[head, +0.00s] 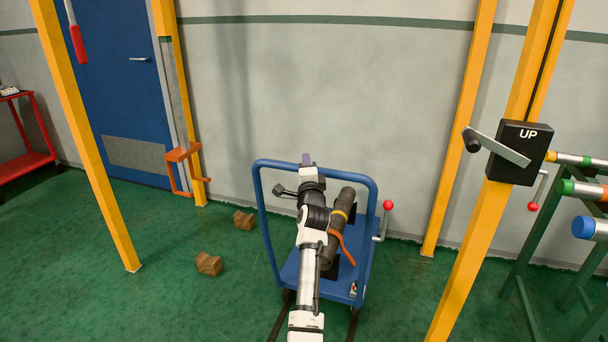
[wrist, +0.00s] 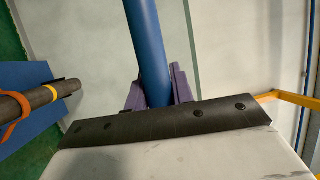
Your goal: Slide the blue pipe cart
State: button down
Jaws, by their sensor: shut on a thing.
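The blue pipe cart (head: 288,270) stands on the green floor in front of the wall, with its tall tubular handle at the far end. A dark pipe (head: 338,228) with a yellow band lies on it, with an orange strap across it. My gripper (head: 307,160) reaches over the cart to the handle's top bar. In the wrist view my gripper (wrist: 158,98) has its purple fingers on both sides of the blue handle bar (wrist: 146,45), shut on it. The pipe (wrist: 38,98) also shows at the left there. My arm hides part of the cart deck.
Two brown blocks (head: 209,264) (head: 244,220) lie on the floor left of the cart. Yellow posts (head: 465,125) stand on both sides. A black box marked UP (head: 518,152) with a crank is on the right post. A green rack (head: 535,260) holds pipes at right. Dark rails run under the cart.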

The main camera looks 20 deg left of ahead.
jog(key=shift+w+d+r, duration=0.1)
jog(key=shift+w+r, duration=0.1)
jog(key=shift+w, duration=0.7)
jog(key=c, duration=1.6)
grip_release()
jog(key=o, duration=0.4)
jog(key=shift+w+f, duration=0.1)
jog(key=shift+f, duration=0.05)
jog(key=b+v, duration=0.1)
jog(key=v, duration=1.3)
